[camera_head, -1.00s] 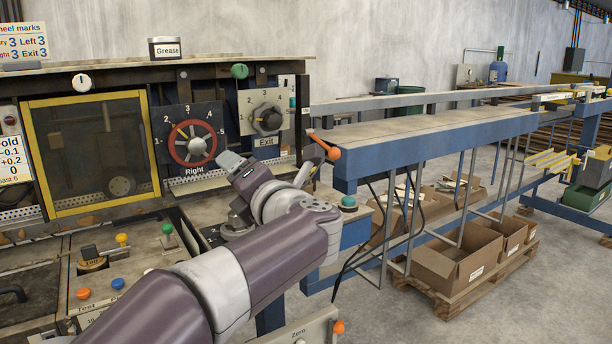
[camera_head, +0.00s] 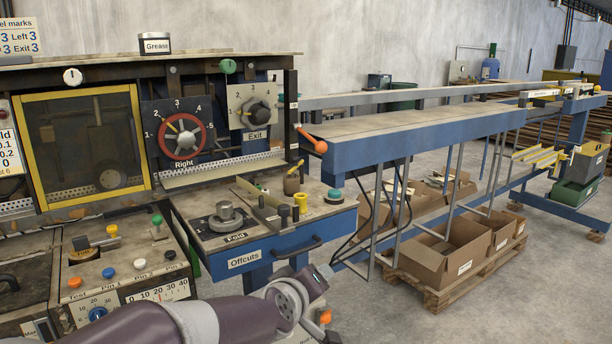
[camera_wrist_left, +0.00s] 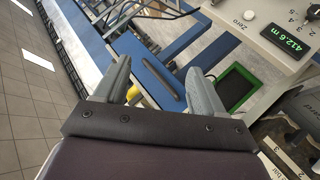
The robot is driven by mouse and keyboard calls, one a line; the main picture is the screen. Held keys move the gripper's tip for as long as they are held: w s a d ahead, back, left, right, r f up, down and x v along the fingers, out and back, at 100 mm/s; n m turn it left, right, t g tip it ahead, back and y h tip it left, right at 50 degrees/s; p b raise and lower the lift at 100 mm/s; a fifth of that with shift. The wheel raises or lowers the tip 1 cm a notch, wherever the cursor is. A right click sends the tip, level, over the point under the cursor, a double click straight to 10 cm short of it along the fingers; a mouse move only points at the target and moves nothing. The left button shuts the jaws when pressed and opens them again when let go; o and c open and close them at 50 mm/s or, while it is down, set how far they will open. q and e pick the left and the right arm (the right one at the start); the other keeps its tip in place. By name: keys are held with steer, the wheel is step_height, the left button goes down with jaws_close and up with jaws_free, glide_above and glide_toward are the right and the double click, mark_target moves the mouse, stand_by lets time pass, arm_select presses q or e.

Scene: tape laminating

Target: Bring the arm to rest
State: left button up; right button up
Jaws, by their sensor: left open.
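My left arm (camera_head: 200,322) lies along the bottom edge of the head view, below and in front of the bench. Its wrist is near the bottom middle, beneath the Offcuts drawer (camera_head: 280,250); the fingers are not clear there. In the left wrist view my left gripper (camera_wrist_left: 158,75) is open, with its two grey fingers apart. A dark bar and something yellow show beyond the fingers, and nothing appears gripped. My right arm is not in view.
The machine's bench holds a Fold plate with a round knob (camera_head: 225,214) and several coloured buttons. An orange-tipped lever (camera_head: 314,140) sticks out by the blue conveyor frame (camera_head: 420,150). Cardboard boxes (camera_head: 450,255) stand on a pallet at right. A digital counter (camera_wrist_left: 287,40) shows in the wrist view.

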arm_select(q)
steer(key=s+a+f+m+g+y, duration=0.25)
steer(key=s+a+f+g, duration=0.35)
steer(key=s+a+f, duration=0.5)
steer(key=s+a+f+m+g+y, duration=0.2)
steer(key=s+a+f+m+g, duration=0.25)
steer(key=s+a+f, duration=0.6)
step_height(320, 180, up, 14)
steer(key=s+d+n+p, duration=0.1)
steer(key=d+p, duration=0.1)
steer(key=p, duration=1)
steer(key=shift+s+d+p, duration=0.3)
steer(key=shift+d, duration=0.05)
steer(key=shift+c, duration=0.4)
